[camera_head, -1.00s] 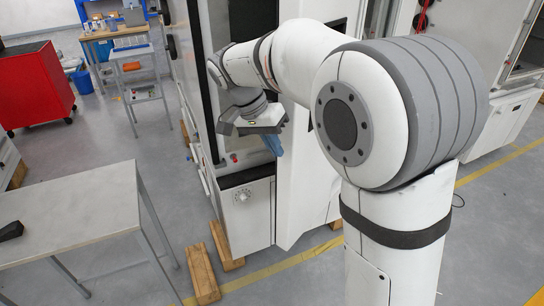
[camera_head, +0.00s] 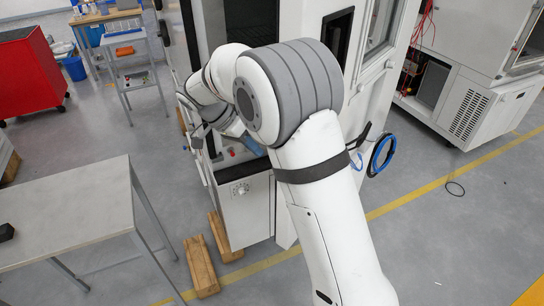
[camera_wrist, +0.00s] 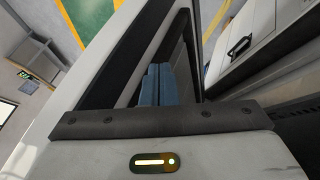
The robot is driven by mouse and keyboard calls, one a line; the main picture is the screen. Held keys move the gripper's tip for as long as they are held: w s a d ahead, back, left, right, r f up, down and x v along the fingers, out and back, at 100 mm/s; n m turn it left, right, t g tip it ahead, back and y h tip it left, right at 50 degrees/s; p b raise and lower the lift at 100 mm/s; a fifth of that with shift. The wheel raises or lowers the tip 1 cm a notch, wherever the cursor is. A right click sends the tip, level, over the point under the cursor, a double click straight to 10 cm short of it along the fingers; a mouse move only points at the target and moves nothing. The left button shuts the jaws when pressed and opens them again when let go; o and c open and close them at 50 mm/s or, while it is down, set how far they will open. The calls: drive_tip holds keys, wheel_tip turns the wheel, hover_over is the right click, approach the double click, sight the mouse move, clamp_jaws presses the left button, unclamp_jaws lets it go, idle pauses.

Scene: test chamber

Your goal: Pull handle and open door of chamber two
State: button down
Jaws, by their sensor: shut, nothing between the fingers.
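The white chamber (camera_head: 258,205) stands in the middle of the head view, with a dark recess (camera_head: 250,22) in its upper front. A white panel with a window (camera_head: 381,24) stands to its right; whether this is the chamber's door is unclear. My gripper's blue fingers (camera_wrist: 161,84) are together and hold nothing in the wrist view. They are in front of a dark-framed white panel (camera_wrist: 92,62), and I cannot tell if they touch it. In the head view my arm hides most of the gripper, with a bit of blue showing. No handle of this chamber is clearly visible.
A grey table (camera_head: 70,205) stands at the left, a red cabinet (camera_head: 38,72) behind it. Wooden blocks (camera_head: 200,268) lie by the chamber's foot. A blue coiled hose (camera_head: 382,154) hangs at its right side. Another white machine (camera_head: 470,105) stands at right.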

drive_tip(key=shift+s+d+f+p, duration=0.35)
drive_tip(key=shift+s+d, duration=0.15)
drive_tip(key=shift+d, duration=0.25)
drive_tip(key=shift+s+d+f+p, duration=0.3)
drive_tip(key=shift+s+d+f, duration=0.15)
drive_tip(key=shift+d, duration=0.35)
drive_tip(key=shift+s+d+f+p, duration=0.3)
drive_tip(key=shift+s+d, duration=0.2)
drive_tip(key=shift+d, duration=0.25)
